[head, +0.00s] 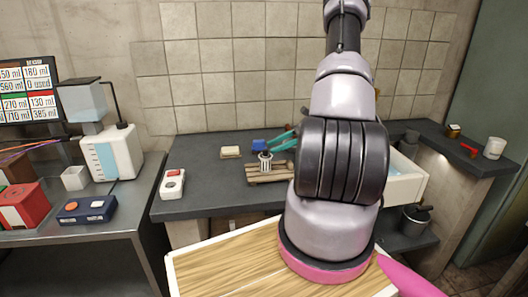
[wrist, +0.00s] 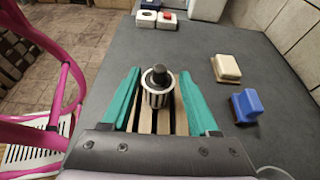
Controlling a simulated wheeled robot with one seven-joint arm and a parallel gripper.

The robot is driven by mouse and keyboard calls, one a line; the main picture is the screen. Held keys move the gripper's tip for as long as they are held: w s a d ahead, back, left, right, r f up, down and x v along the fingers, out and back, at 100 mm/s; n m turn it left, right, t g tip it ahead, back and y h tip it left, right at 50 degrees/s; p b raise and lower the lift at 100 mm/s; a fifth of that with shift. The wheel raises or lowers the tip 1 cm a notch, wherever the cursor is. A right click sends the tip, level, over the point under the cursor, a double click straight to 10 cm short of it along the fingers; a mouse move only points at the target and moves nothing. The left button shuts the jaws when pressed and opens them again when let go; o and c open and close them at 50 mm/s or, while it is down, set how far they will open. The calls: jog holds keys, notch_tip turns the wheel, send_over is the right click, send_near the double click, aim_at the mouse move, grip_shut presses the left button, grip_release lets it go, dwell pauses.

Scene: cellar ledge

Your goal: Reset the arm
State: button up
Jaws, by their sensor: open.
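My gripper (wrist: 160,75) is open, its two teal fingers spread on either side of a ribbed metal cylinder with a black top (wrist: 157,88). The cylinder stands upright on a slatted wooden rack (wrist: 178,124). In the head view, the teal gripper (head: 283,141) shows behind the cylinder (head: 265,161) and above the dark counter, partly hidden by my arm. The rack (head: 262,177) also shows there.
A cream block (head: 230,152) and a blue block (head: 259,145) lie on the counter (head: 210,178), with a white device with a red top (head: 172,184) at its left. A white cup (head: 494,148) stands on the far-right ledge.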

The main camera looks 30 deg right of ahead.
jog(key=shift+v, duration=1.65)
